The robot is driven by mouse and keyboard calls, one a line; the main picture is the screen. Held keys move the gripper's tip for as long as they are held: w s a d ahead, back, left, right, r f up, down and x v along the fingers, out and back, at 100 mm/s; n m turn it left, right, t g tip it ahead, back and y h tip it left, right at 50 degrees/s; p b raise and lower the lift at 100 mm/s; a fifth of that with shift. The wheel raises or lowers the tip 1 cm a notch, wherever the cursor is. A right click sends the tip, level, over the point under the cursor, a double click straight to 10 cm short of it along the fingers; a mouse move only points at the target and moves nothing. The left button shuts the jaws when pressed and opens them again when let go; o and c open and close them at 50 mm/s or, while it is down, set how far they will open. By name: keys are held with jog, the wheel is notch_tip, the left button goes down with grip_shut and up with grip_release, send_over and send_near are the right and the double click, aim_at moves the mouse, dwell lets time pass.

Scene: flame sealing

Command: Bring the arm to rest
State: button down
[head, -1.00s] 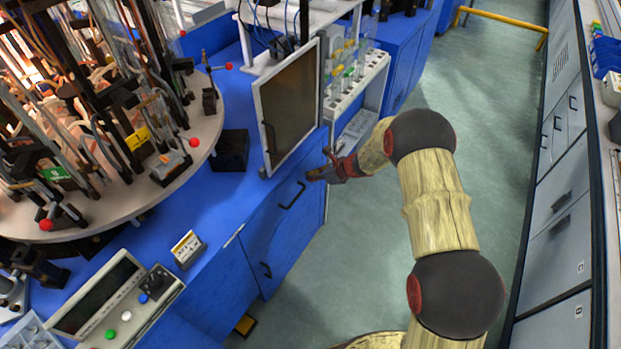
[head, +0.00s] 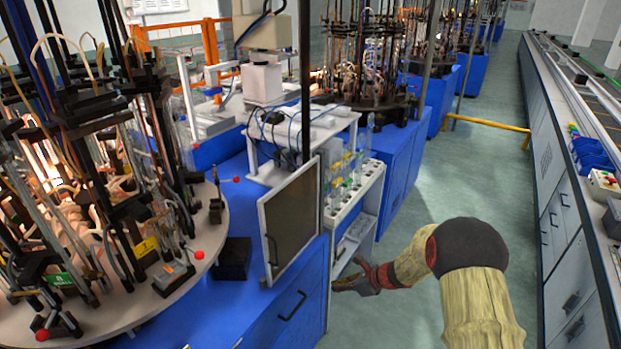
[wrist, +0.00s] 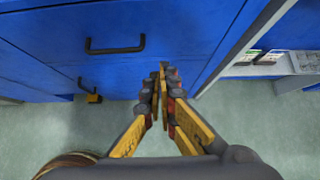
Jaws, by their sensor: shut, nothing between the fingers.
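My gripper (head: 352,279) is at the end of my bent arm, in front of the blue cabinet, over the aisle side. In the wrist view my gripper (wrist: 163,70) has its fingers together with nothing between them. It points toward the blue cabinet front (wrist: 170,50), which has a black handle (wrist: 115,45). I cannot tell the exact gap between the fingertips and the cabinet.
A round turntable (head: 190,275) with burners, glassware and red knobs stands left. Grey cabinets (head: 570,250) line the right.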

jog(key=s+a+r+n+g, duration=0.1)
jog(key=s+r+n+g, duration=0.25)
jog(key=s+n, duration=0.95)
jog(key=s+d+r+n+t+h, duration=0.2)
jog(key=s+r+n, duration=0.4)
jog(key=s+r, duration=0.7)
jog(key=s+d+r+n+t+h, duration=0.2)
jog(key=s+d+r+n+h, duration=0.2)
jog(key=s+r, duration=0.9)
notch_tip(320, 180, up, 5)
jog(key=shift+s+d+f+n+h, duration=0.2)
jog(key=shift+n+h, duration=0.4)
jog(key=shift+n, duration=0.5)
jog(key=shift+a, duration=0.15)
